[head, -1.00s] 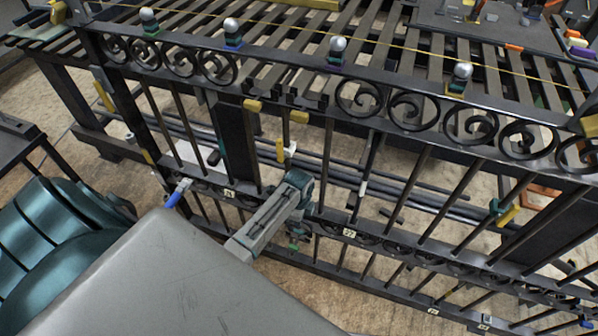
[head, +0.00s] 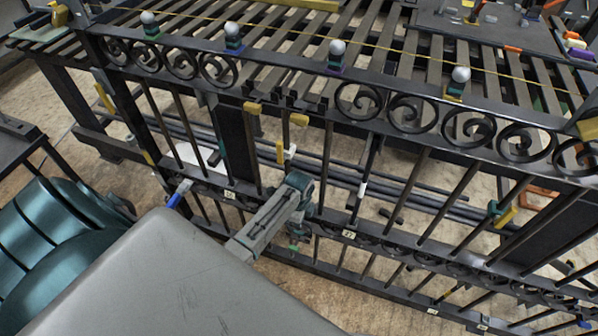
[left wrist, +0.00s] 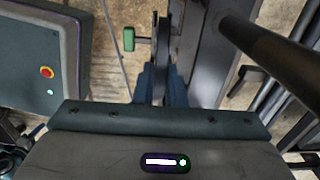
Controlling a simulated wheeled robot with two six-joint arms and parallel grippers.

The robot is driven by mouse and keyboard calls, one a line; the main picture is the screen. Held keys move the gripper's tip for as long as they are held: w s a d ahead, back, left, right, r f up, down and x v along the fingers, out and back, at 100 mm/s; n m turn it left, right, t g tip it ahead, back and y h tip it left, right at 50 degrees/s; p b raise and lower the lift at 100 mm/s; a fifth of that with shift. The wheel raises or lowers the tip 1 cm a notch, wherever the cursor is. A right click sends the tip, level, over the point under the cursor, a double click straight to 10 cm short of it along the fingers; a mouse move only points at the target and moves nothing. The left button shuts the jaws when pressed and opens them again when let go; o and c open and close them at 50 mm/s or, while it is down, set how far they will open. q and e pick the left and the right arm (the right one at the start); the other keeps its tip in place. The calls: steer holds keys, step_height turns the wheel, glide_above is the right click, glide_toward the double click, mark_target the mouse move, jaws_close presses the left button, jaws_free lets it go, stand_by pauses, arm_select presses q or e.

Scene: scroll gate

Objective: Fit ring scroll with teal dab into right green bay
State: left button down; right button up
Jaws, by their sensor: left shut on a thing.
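In the left wrist view my left gripper (left wrist: 163,88) has blue fingers shut on a thin dark scroll (left wrist: 161,50), seen edge-on. Its ring shape and any teal dab cannot be made out. A green block (left wrist: 128,38) on a short stem is just left of it. In the head view a grey arm piece with a teal end (head: 268,220) reaches to the gate; fingertips and held scroll cannot be made out there. I cannot tell which is the right green bay. My right gripper is not in view.
A grey box with a red button (left wrist: 46,72) is at the left in the wrist view. A thick dark bar (left wrist: 265,50) crosses at the right. In the head view, ball-topped posts (head: 337,48) stand along the gate top, and a slatted bench (head: 400,45) lies behind.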

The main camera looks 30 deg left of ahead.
arm_select(q)
steer(key=shift+p, duration=0.4)
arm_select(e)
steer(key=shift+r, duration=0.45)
arm_select(q)
steer(key=shift+f+b, duration=0.55)
steer(key=shift+f, duration=0.9)
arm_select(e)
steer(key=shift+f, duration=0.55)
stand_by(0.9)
arm_select(q)
steer(key=c, duration=1.4)
jaws_free()
step_height(320, 180, up, 11)
steer(key=shift+f, duration=0.1)
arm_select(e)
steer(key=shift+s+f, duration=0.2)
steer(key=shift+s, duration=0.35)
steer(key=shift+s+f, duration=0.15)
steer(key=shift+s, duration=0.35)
